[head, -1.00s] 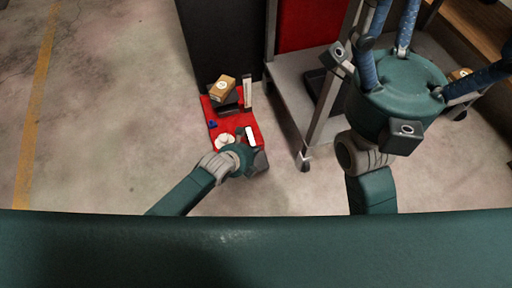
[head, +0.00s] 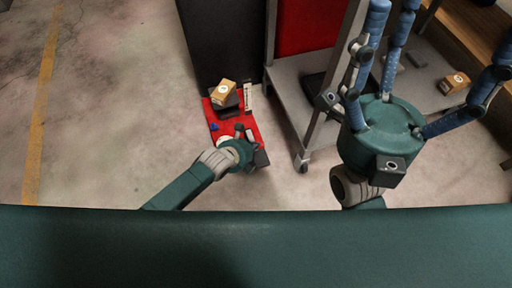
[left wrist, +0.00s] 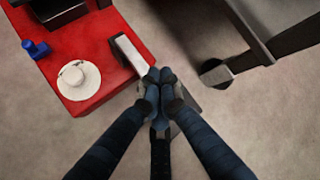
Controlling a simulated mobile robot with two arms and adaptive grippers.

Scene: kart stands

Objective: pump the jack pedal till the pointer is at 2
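The jack has a red base (head: 220,131) on the floor, and a cardboard box (head: 223,93) sits on top of its dark lift. A pale upright scale strip (head: 248,98) stands beside the box; its pointer is too small to read. The pedal, a light-topped bar (left wrist: 131,53), shows at the base's near right edge in the left wrist view. My left gripper (left wrist: 160,76) has its fingertips together at the pedal's near end; whether they touch it I cannot tell. My right gripper (head: 408,62) is raised over the cart, its fingers spread and empty.
A blue piece (left wrist: 35,48) and a white round piece (left wrist: 78,82) are on the red base. A grey wheeled cart (head: 290,82) stands to the right, with another box (head: 453,83) beyond. A dark cabinet (head: 220,40) is behind. Floor at left is clear.

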